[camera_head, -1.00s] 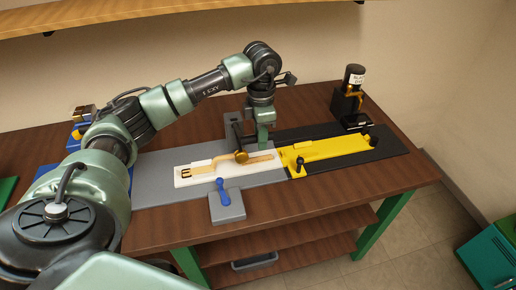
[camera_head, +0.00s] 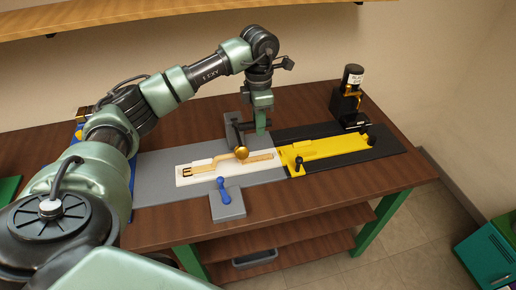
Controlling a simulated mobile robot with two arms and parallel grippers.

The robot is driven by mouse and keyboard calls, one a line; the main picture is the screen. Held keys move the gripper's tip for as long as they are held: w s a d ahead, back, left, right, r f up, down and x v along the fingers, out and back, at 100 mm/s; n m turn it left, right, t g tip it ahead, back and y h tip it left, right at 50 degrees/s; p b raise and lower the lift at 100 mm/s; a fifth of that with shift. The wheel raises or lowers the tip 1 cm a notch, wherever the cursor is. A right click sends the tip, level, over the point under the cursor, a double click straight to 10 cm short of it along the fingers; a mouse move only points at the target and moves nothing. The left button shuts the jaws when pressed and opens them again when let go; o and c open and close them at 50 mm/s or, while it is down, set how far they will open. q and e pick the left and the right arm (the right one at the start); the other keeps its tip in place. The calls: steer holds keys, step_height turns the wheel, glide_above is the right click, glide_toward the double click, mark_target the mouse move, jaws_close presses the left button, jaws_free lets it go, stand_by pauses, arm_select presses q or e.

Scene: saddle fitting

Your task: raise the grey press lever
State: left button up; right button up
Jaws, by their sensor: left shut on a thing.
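The grey press lever (camera_head: 237,132) is a dark arm on a grey upright at the back of the grey fixture plate (camera_head: 155,180). A brass ball (camera_head: 242,153) sits at its front end, over a tan strap with a buckle (camera_head: 203,168) on a white holder. My left gripper (camera_head: 251,129) points down from above at the lever. It is shut on the lever; its fingers partly hide the contact. My right gripper is out of view.
A blue-handled clamp (camera_head: 223,190) on a grey block stands in front of the strap. A yellow slide (camera_head: 325,150) on a black base lies to the right, with a black labelled bottle (camera_head: 353,78) behind it. A shelf (camera_head: 150,14) runs above.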

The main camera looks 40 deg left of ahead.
arm_select(q)
steer(key=shift+w+a+r, duration=0.25)
steer(key=shift+a+r, duration=0.2)
steer(key=shift+w+a+r+p, duration=0.6)
steer(key=shift+w+a+p, duration=0.05)
steer(key=shift+a, duration=0.15)
steer(key=shift+o, duration=0.2)
steer(key=shift+w+a+r, duration=0.25)
steer(key=shift+w+r, duration=0.05)
steer(key=shift+r, duration=0.3)
steer(key=o, duration=0.8)
steer(key=shift+o, duration=0.2)
steer(key=shift+w+a+f, duration=0.1)
steer(key=shift+a+f, duration=0.1)
steer(key=shift+d+f, duration=0.1)
steer(key=shift+d, duration=0.05)
